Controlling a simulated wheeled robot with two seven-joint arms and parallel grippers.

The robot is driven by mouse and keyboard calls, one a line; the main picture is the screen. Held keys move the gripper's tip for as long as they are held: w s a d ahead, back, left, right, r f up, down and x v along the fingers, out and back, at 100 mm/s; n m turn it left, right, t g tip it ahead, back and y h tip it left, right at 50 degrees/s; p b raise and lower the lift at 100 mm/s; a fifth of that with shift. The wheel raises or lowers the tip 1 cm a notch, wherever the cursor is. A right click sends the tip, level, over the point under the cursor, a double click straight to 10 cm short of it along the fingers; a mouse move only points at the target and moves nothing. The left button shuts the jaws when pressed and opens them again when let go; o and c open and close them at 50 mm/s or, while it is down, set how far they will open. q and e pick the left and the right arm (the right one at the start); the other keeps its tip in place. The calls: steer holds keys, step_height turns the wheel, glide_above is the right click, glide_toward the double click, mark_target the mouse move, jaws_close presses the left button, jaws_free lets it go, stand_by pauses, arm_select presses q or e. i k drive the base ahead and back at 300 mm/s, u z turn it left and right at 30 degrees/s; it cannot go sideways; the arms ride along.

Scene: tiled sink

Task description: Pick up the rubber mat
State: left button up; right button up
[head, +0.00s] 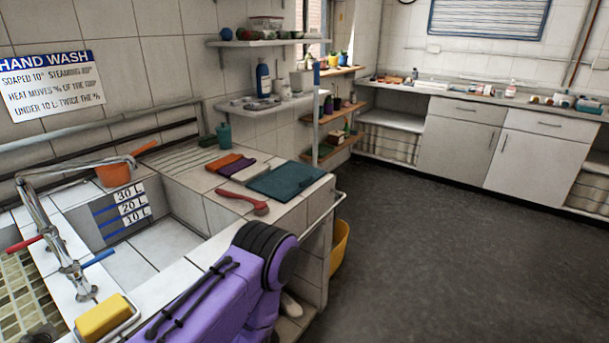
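A flat dark teal mat (287,180), which looks like the rubber mat, lies on the far right end of the tiled counter, close to the counter's edge. Its whole top face shows and nothing lies on it. A purple arm link of mine with a black joint comes in at the bottom middle, in front of the counter and nearer than the mat. Neither of my grippers shows in the head view.
A red brush (243,201) lies just left of the mat, with folded orange and purple cloths (230,165) behind it. A rail (328,208) runs along the counter's end, above a yellow bucket (340,245). The dark floor (440,240) to the right is clear.

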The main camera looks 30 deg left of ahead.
mark_target(284, 181)
steer(key=i, duration=1.5)
steer(key=u, duration=1.5)
